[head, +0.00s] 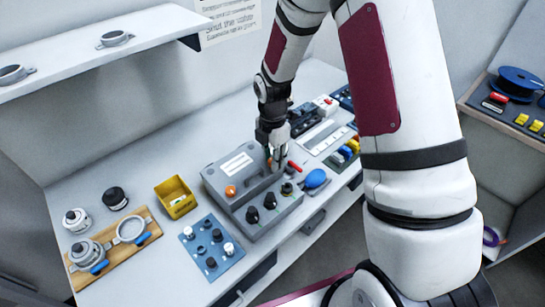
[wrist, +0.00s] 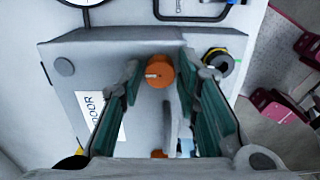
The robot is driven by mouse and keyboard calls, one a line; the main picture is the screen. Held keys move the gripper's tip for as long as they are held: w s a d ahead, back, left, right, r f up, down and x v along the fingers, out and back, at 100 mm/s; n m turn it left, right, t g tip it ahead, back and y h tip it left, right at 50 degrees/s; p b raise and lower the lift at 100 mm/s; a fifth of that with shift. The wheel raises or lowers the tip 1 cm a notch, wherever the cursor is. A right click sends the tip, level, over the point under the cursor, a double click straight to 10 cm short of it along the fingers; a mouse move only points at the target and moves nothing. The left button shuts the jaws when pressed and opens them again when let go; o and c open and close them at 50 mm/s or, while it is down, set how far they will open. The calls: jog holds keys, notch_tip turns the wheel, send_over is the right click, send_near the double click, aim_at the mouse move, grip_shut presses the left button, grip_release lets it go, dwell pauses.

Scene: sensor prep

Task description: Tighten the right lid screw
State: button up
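The grey box (head: 222,178) with its lid stands on the bench in the head view. The left orange lid screw (head: 231,190) is in plain sight; the right one is largely hidden by my gripper (head: 276,160). In the wrist view, an orange screw head (wrist: 159,70) with a pale slot lies between the two green-padded fingers of my gripper (wrist: 159,82). The fingers are spread, with a visible gap on each side of the screw. Another orange piece (wrist: 158,154) shows low in the wrist view, partly hidden.
Black knobs (head: 270,201) line the box's front. A blue bulb (head: 316,178) and a red-handled item (head: 295,166) lie to its right. A yellow bin (head: 176,196), a blue knob panel (head: 211,249) and a wooden board (head: 145,242) stand left. Open bench lies behind the bin.

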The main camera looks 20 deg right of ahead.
grip_shut()
